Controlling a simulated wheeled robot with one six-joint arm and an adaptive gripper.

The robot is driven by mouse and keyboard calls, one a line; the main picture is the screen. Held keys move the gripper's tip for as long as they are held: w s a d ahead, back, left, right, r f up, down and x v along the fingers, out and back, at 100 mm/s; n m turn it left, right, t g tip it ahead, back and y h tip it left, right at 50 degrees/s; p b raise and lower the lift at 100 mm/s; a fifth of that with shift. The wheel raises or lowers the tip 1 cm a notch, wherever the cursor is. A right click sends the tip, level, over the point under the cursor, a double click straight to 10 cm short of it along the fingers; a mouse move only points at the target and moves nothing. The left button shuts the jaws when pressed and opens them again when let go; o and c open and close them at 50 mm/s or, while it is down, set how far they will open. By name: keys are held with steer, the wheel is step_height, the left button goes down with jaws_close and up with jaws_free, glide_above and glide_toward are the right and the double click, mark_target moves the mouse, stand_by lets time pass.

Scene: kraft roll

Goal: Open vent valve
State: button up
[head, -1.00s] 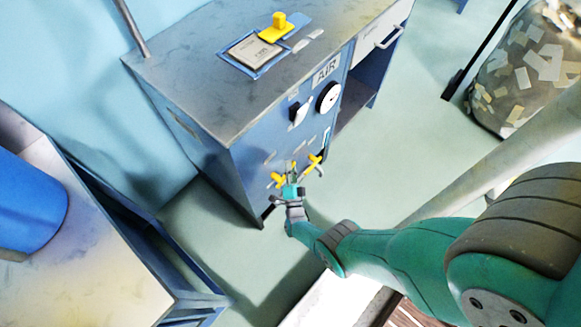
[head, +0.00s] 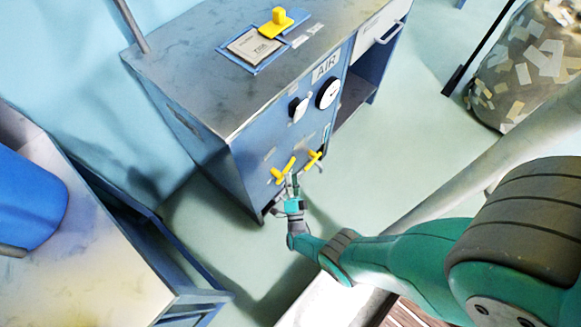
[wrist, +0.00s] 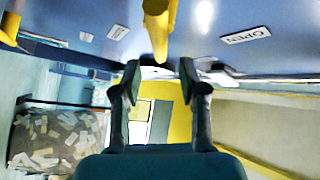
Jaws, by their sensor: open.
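Two yellow valve handles sit low on the front of the blue cabinet in the head view: a left one (head: 283,168) and a right one (head: 313,160). The left handle slants up to the right. My gripper (head: 291,183) is open just in front of and below the left handle. In the wrist view a yellow handle (wrist: 156,28) reaches down toward the gap between my open fingers (wrist: 160,75); contact cannot be told. An OPEN label (wrist: 246,35) is beside it, and another yellow handle (wrist: 10,28) is at the left edge. Which handle is the vent valve is not readable.
A table with a blue roll (head: 28,200) stands at left.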

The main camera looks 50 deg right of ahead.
steer(key=shift+v, duration=2.85)
steer(key=s+a+n+t+y, duration=0.2)
steer(key=s+a+n+y, duration=0.2)
steer(key=s+n+y, duration=0.3)
steer(key=s+a+r+n+y, duration=0.3)
steer(key=s+a+r+n, duration=0.1)
steer(key=s+r, duration=0.4)
steer(key=s+a+r+n+g+y, duration=0.1)
steer(key=s+r+n, duration=0.2)
steer(key=r, duration=0.7)
steer(key=s+a+r+n+g+y, duration=0.1)
steer(key=s+a+r+n, duration=0.1)
steer(key=r, duration=0.8)
steer(key=s+a+r+n+g+y, duration=0.1)
steer(key=s+r+n+y, duration=0.1)
steer(key=r, duration=0.8)
steer(key=shift+s+a+r+n, duration=0.2)
steer(key=shift+s+a+n, duration=0.2)
steer(key=shift+s+n, duration=0.55)
